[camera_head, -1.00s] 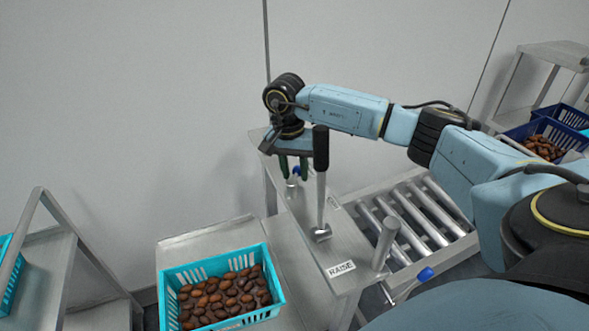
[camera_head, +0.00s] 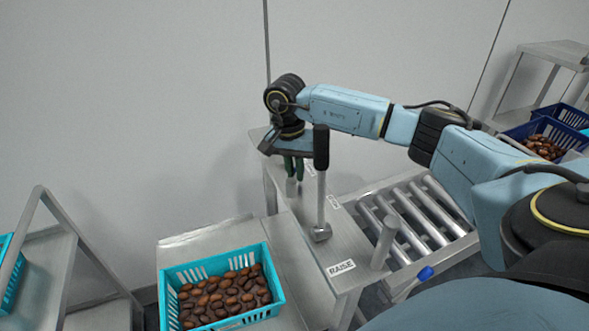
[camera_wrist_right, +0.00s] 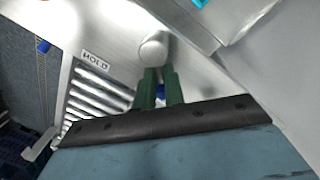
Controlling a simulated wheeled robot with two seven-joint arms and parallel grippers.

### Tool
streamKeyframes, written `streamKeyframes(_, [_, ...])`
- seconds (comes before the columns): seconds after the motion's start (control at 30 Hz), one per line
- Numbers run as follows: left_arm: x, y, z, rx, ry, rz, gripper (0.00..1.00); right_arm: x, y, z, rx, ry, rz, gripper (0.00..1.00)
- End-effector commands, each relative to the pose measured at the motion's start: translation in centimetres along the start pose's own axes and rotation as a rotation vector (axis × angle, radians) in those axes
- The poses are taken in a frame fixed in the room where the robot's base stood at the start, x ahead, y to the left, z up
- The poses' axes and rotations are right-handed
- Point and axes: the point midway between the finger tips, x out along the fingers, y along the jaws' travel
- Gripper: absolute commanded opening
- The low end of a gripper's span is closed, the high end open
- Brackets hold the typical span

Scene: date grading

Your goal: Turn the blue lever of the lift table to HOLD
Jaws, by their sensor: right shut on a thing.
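My right gripper (camera_head: 293,175) is shut, its two green fingers pointing down over the far part of the grey lift table (camera_head: 292,215). In the right wrist view, a small bit of the blue lever (camera_wrist_right: 160,91) shows between the green fingers (camera_wrist_right: 159,88); most of it is hidden. A pale round post (camera_wrist_right: 153,47) stands just beyond the fingertips. The HOLD label (camera_wrist_right: 95,61) lies left of the fingers in that view. The RAISE label (camera_head: 341,267) is on the near end of the table. My left gripper is out of view.
An upright bar with a black grip (camera_head: 321,148) stands close beside my right gripper. A roller conveyor (camera_head: 410,215) with a blue knob (camera_head: 425,273) is to the right. A turquoise crate of dates (camera_head: 222,284) sits at the front. A wall is behind.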

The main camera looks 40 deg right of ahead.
Motion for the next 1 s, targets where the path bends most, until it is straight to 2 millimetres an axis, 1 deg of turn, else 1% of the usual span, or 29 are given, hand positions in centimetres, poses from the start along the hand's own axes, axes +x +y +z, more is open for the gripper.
streamKeyframes(0.03, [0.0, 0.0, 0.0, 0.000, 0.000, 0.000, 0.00, -0.1, 0.1, -0.3, 0.027, 0.003, -0.002, 0.00])
streamKeyframes(0.27, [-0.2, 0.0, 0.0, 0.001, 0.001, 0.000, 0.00, -0.2, 0.6, -0.3, 0.185, -0.013, -0.004, 0.00])
streamKeyframes(1.0, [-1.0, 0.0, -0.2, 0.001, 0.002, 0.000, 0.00, -0.1, 2.6, 0.5, 0.882, -0.088, -0.007, 0.00])
